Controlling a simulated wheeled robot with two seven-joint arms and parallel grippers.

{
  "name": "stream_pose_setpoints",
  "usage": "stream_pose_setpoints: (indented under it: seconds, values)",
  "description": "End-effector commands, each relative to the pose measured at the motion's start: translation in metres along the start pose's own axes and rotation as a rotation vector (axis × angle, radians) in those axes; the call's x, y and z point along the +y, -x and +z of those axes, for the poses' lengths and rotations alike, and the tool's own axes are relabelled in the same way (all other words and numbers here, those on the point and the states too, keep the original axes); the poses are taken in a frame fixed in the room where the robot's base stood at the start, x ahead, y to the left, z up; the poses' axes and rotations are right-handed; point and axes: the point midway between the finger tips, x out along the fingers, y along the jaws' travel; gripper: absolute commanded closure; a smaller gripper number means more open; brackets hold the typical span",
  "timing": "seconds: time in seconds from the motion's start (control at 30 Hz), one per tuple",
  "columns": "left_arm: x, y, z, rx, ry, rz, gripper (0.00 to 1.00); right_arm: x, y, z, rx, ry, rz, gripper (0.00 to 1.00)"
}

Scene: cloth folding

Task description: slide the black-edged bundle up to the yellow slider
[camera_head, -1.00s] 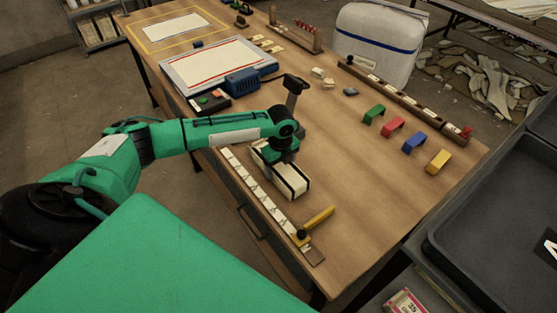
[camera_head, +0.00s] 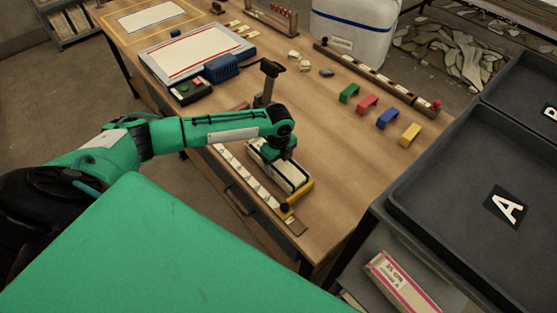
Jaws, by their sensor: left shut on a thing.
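The bundle (camera_head: 293,176) is a cream block with black edges, lying flat on the wooden table beside the white-marked ruler strip (camera_head: 250,178). The yellow slider (camera_head: 304,192) is a bar reaching out from the strip, with a black knob at its strip end. The bundle's near end is right up against the slider's bar; I see no clear gap, but cannot tell actual contact. My left gripper (camera_head: 272,162) is shut on the bundle at its far part, and the gripper hides that part. My right gripper is not in view.
Green (camera_head: 349,93), red (camera_head: 368,104), blue (camera_head: 388,118) and yellow (camera_head: 410,134) arches stand in a row at right. A blue device (camera_head: 221,66) and a white board (camera_head: 195,58) lie behind my arm. Black tray A (camera_head: 450,185) stands at right. The mid-table is clear.

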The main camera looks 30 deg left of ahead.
Motion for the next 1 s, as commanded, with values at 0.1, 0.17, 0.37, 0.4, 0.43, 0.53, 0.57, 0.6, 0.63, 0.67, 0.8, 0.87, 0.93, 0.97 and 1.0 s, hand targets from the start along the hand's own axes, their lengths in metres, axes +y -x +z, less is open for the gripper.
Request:
stream_pose_setpoints:
  seconds: [0.1, 0.17, 0.37, 0.4, 0.43, 0.53, 0.57, 0.6, 0.63, 0.67, 0.8, 0.87, 0.93, 0.97, 1.0]
  values:
    - [0.000, 0.000, 0.000, 0.000, 0.000, -0.001, 0.57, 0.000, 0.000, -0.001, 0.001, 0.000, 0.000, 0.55]
    - [0.000, 0.000, 0.000, 0.000, 0.000, -0.001, 0.57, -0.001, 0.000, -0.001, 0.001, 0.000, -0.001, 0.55]
    - [0.000, 0.000, 0.000, 0.000, 0.000, -0.001, 0.02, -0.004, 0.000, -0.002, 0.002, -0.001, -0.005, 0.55]
    - [0.000, 0.000, 0.000, 0.000, 0.000, -0.001, 0.02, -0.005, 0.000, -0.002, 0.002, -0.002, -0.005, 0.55]
    - [0.000, 0.000, 0.000, 0.000, 0.000, -0.001, 0.02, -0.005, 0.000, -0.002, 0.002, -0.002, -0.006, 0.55]
    - [0.000, 0.000, 0.000, 0.000, 0.000, -0.001, 0.02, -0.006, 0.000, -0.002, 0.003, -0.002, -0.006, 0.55]
    - [0.000, 0.000, 0.000, 0.000, 0.000, -0.001, 0.02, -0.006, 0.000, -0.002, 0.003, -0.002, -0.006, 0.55]
    - [0.000, 0.001, 0.000, 0.000, 0.000, -0.001, 0.02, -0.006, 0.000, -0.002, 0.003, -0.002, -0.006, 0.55]
    - [0.000, 0.001, 0.000, 0.000, 0.000, -0.001, 0.02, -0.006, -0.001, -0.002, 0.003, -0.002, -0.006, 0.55]
    - [-0.001, 0.002, 0.000, 0.000, 0.000, -0.001, 0.02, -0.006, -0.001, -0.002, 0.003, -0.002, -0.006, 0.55]
    - [-0.001, 0.017, 0.000, 0.000, -0.001, -0.004, 0.02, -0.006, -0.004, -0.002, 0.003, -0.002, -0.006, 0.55]
    - [-0.002, 0.028, 0.000, -0.001, -0.003, -0.006, 0.02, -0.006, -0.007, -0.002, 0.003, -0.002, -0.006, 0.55]
    - [-0.001, 0.043, 0.001, 0.000, -0.002, -0.006, 0.02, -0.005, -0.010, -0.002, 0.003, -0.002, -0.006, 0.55]
    - [-0.001, 0.050, 0.001, -0.001, -0.002, -0.005, 0.02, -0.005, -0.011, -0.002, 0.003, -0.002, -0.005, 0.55]
    - [-0.001, 0.060, 0.000, -0.001, -0.002, -0.007, 0.02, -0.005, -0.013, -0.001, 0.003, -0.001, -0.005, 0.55]
